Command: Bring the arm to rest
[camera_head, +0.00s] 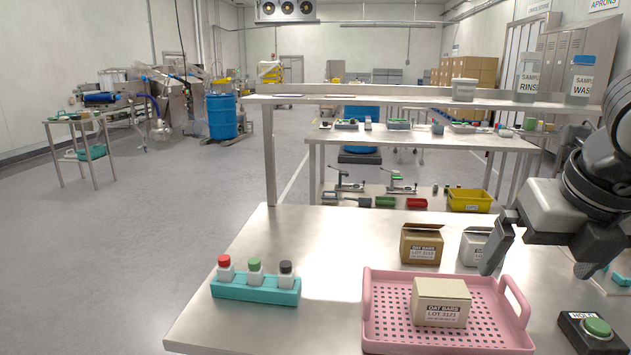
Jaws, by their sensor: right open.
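My right arm comes in from the right edge. Its gripper (536,266) is open and empty, with its fingers spread above the right side of the pink tray (375,300). One finger hangs in front of a white carton (474,248) and partly hides it. My left gripper is not in view.
An open brown carton (422,245) stands behind the tray. A teal rack (255,289) with three capped bottles is at the left. A green button box (597,328) is at the front right. A raised shelf (380,100) crosses the back. The table's left part is mostly clear.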

